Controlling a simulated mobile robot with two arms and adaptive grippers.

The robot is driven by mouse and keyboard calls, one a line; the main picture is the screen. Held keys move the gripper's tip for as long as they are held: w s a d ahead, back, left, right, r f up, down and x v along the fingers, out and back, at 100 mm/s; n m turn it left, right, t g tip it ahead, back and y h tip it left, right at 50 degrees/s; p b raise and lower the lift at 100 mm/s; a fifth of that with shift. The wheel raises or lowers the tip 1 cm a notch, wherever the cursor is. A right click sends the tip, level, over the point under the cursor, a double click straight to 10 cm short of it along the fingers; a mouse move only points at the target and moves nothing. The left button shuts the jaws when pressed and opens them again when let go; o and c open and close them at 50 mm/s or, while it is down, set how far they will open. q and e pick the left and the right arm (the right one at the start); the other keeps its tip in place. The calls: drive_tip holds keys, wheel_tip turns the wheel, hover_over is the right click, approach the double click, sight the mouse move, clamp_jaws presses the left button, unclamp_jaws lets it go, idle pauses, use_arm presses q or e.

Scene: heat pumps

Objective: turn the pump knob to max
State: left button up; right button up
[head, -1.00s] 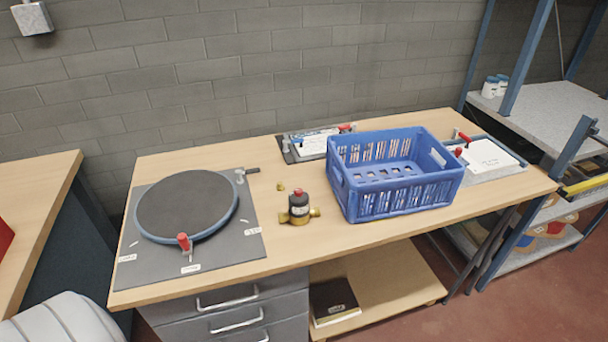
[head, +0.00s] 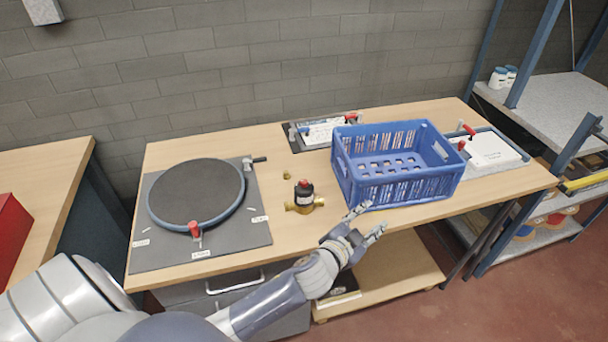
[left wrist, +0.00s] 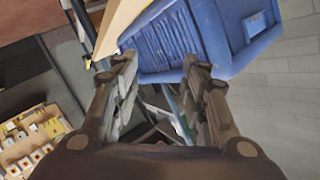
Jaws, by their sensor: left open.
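The pump (head: 304,197) stands on the wooden table, left of the blue crate. It has a dark round body, brass side fittings and a red knob (head: 304,183) on top. My left gripper (head: 369,222) is open and empty in front of the table's front edge, below the crate and to the right of the pump. It is apart from the pump. In the left wrist view my open fingers (left wrist: 162,85) point toward the blue crate; the pump does not show there. My right gripper is not in view.
The blue crate (head: 396,189) stands beside the pump. A grey plate (head: 252,238) with a round disc and red clamp (head: 194,229) lies left. A small brass piece (head: 287,172) sits behind the pump. A white board (head: 492,150) lies right. The table between plate and pump is clear.

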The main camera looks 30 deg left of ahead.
use_arm(q)
drive_tip(key=w+d+r+m+h, duration=0.5)
drive_tip(key=d+r+m+h, duration=0.55)
drive_tip(key=r, duration=0.25)
drive_tip(key=m+g+y+p, duration=0.2)
drive_tip(key=m+g+y, duration=0.7)
drive_tip(key=g+y, duration=0.45)
hover_over(304, 181)
drive_tip(key=g+h, duration=0.2)
wheel_tip(304, 181, down, 9)
drive_tip(key=shift+s+r+p, duration=0.1)
drive_tip(key=shift+p, duration=1)
drive_tip(key=shift+f, duration=0.9)
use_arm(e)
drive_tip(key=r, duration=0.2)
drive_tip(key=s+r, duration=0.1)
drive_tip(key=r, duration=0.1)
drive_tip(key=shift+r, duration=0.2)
